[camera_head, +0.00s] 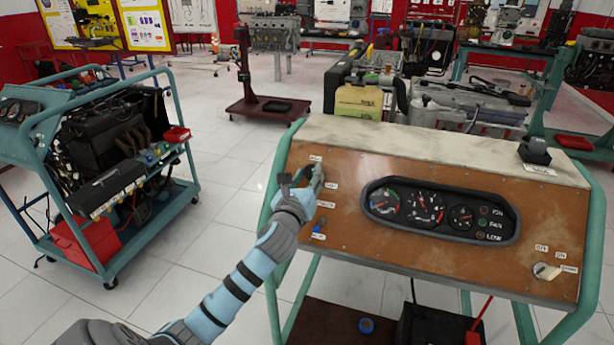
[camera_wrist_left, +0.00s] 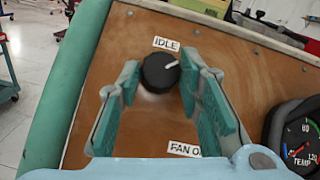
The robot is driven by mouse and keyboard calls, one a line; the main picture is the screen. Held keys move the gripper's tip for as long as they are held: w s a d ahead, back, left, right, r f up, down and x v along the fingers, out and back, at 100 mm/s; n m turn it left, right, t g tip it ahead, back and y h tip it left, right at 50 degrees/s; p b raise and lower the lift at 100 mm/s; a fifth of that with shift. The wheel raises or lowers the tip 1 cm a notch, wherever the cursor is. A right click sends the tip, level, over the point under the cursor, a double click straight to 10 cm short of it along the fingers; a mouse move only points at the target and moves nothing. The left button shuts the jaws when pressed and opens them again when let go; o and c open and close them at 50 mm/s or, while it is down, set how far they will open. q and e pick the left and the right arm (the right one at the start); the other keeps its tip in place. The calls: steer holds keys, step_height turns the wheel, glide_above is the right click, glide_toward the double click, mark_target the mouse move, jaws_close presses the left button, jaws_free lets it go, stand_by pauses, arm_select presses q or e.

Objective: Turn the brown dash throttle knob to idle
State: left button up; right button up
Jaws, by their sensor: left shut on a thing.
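The throttle knob (camera_wrist_left: 158,76) is a round, dark, nearly black knob on the brown panel (camera_head: 345,235). A white pointer line on it points right and slightly up in the left wrist view. The IDLE label (camera_wrist_left: 166,44) is just above the knob there. My left gripper (camera_head: 313,180) is at the panel's upper left corner, shut on the knob with one teal-padded finger on each side. In the head view the gripper and its fingers hide most of the knob. My right gripper is not in view.
A gauge cluster (camera_head: 440,209) is right of the knob, with a switch (camera_head: 546,271) at the lower right. A FAN label (camera_wrist_left: 184,149) lies below the knob. A small blue knob (camera_head: 318,228) sits lower left. A wheeled engine cart (camera_head: 100,160) stands left across open floor.

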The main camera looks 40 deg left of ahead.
arm_select(q)
steer(key=n+g+y+p, duration=0.1)
steer(key=n, duration=0.1)
steer(key=n+g+y+p, duration=0.1)
steer(key=n, duration=0.1)
steer(key=n+y+p, duration=0.1)
steer(key=n, duration=0.1)
steer(key=shift+w+d+r+g+p, duration=0.15)
steer(key=shift+d+r+g+p, duration=0.15)
steer(key=shift+d+g, duration=0.1)
steer(key=n+g+y+p, duration=0.1)
steer(key=n, duration=0.1)
steer(key=n+g+y+p, duration=0.1)
steer(key=n, duration=0.1)
steer(key=shift+w+r+g, duration=0.1)
steer(key=shift+g, duration=0.2)
steer(key=shift+w+d+n+g+p, duration=0.1)
steer(key=shift+n+g+p, duration=0.75)
steer(key=shift+n, duration=0.55)
steer(key=shift+y, duration=0.3)
steer(key=o, duration=1.1)
steer(key=shift+g, duration=0.25)
